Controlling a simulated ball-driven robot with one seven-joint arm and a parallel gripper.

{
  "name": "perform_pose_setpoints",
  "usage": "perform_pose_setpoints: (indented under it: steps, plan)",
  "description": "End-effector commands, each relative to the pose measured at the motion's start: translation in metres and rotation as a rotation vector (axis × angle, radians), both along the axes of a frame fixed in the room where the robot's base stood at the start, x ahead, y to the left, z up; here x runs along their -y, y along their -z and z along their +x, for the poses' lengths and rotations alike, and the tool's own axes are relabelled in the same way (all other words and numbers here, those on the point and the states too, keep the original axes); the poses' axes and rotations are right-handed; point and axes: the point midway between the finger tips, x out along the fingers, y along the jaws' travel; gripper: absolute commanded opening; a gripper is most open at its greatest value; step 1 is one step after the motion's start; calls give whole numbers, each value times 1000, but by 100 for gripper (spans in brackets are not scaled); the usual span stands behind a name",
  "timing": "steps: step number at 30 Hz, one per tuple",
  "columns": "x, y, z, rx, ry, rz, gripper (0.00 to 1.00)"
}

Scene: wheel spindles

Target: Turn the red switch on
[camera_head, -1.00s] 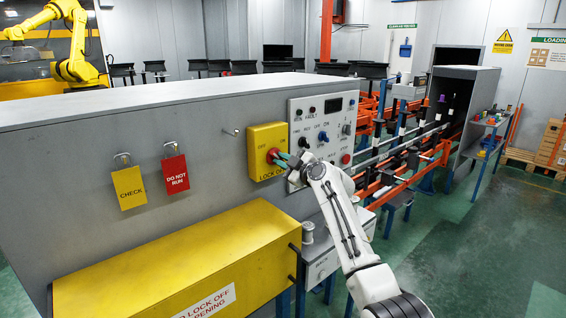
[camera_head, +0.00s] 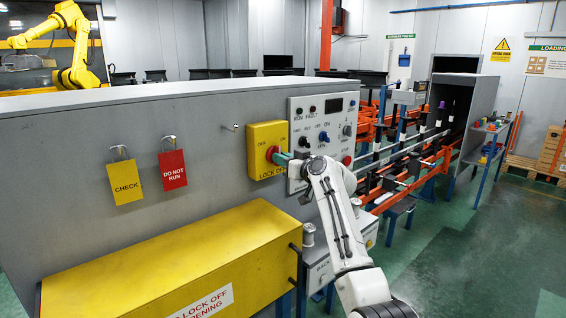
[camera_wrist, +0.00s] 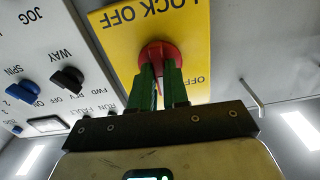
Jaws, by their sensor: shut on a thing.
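The red switch (camera_head: 271,154) is a round red knob on a yellow box marked "LOCK OFF" (camera_head: 266,138), fixed to the grey cabinet front. My gripper (camera_head: 276,157) reaches it from the right, with green fingers against the knob. In the wrist view the red switch (camera_wrist: 158,50) shows upside down around the fingertips, and my gripper (camera_wrist: 160,72) is shut on its middle grip. The fingers hide part of the knob, so its exact turn angle cannot be read.
A control panel (camera_head: 308,115) with knobs and buttons sits just right of the yellow box. A yellow CHECK tag (camera_head: 125,182) and a red DO NOT RUN tag (camera_head: 173,170) hang to the left. A yellow cover (camera_head: 180,262) juts out below. Green floor (camera_head: 455,240) is clear at right.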

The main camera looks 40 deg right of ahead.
Motion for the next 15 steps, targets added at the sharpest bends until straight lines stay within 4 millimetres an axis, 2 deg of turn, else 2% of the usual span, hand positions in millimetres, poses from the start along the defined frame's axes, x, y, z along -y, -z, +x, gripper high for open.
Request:
perform_pose_setpoints:
  steps: [15]
  plan:
    - [-1, 0, 0, -20, 0, 472, 0]
